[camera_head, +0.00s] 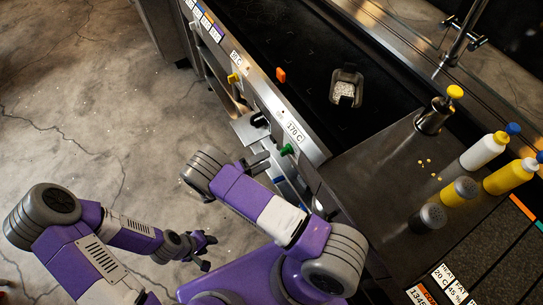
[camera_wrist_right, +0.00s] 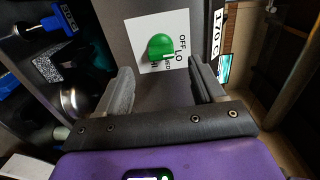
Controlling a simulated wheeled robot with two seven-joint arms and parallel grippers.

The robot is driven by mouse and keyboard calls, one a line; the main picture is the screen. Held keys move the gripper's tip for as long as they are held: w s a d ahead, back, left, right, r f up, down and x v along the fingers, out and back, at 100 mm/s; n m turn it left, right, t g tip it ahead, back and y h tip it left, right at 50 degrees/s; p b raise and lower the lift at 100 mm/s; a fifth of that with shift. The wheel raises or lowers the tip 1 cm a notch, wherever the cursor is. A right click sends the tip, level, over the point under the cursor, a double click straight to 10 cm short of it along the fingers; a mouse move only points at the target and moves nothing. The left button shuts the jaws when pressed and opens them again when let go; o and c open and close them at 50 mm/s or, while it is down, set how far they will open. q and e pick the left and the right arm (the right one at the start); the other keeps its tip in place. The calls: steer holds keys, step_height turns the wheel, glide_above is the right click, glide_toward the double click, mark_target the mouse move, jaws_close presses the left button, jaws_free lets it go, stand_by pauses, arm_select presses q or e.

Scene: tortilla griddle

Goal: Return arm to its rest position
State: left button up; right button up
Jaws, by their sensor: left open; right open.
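My right gripper (camera_wrist_right: 160,78) is open and empty in the right wrist view. A green knob (camera_wrist_right: 161,46) on a white dial plate marked OFF, LO and HI shows beyond its fingertips, apart from them. The green knob (camera_head: 287,150) also shows in the head view on the griddle's front panel. There the right arm reaches up to the panel, with its gripper partly hidden beside the wrist. My left gripper (camera_head: 207,247) is open and empty, low over the bare floor at the lower middle.
Bottles, including a white one (camera_head: 484,151), and shakers stand on the right counter. The floor (camera_head: 90,110) at left is clear.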

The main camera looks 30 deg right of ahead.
steer(key=shift+a, duration=0.3)
steer(key=s+d+f+m+g+y, duration=0.2)
steer(key=s+f+m+g+y, duration=0.4)
steer(key=s+f+m+y, duration=0.45)
steer(key=s+a+f+m+g+y, duration=0.2)
steer(key=s+a+m+y, duration=0.45)
steer(key=s+m, duration=0.25)
steer(key=w+a+r+m+t+y, duration=0.1)
steer(key=w+a+m+t+y, duration=0.1)
steer(key=m, duration=0.8)
steer(key=w+a+r+m+t+y, duration=0.1)
steer(key=m+t, duration=0.4)
steer(key=m, duration=0.5)
steer(key=shift+w+a+r+y, duration=0.35)
steer(key=shift+a+r+y, duration=0.2)
steer(key=shift+r+y, duration=0.4)
